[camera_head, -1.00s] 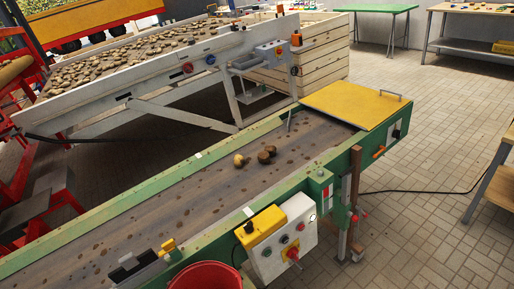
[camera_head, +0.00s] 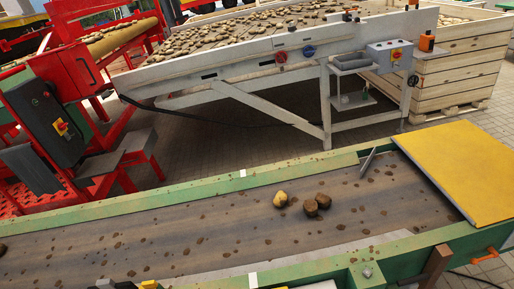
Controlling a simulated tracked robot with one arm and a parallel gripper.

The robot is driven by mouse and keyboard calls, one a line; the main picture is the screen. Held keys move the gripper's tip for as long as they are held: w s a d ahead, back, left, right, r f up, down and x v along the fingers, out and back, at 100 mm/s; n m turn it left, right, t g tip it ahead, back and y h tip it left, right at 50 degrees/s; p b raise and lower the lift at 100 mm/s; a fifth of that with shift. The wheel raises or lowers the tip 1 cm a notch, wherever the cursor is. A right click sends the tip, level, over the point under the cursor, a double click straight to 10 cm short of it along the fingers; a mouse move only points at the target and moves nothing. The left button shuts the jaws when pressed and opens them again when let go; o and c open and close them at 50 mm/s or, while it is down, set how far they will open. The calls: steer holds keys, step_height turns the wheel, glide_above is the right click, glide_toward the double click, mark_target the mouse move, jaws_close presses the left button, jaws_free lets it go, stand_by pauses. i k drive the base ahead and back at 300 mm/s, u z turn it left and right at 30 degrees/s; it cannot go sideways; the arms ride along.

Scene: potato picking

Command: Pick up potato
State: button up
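A light yellow potato (camera_head: 280,199) lies on the dark conveyor belt (camera_head: 190,238) inside the green frame. Two brown lumps, potatoes or clods, lie just right of it: one (camera_head: 310,207) and a second (camera_head: 323,200), touching or nearly so. Another brown lump (camera_head: 3,249) is cut off at the left edge. My gripper is not in view.
A yellow cover plate (camera_head: 462,170) closes the belt's right end, with a thin grey rod (camera_head: 368,162) beside it. Green side rails (camera_head: 150,203) border the belt. Behind stands a white sorting table (camera_head: 250,62) full of potatoes, a wooden crate (camera_head: 458,75) and red machinery (camera_head: 70,75).

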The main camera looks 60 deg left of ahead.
mark_target(281, 199)
steer(key=u, duration=0.65)
steer(key=i, duration=1.15)
steer(key=u, duration=0.7)
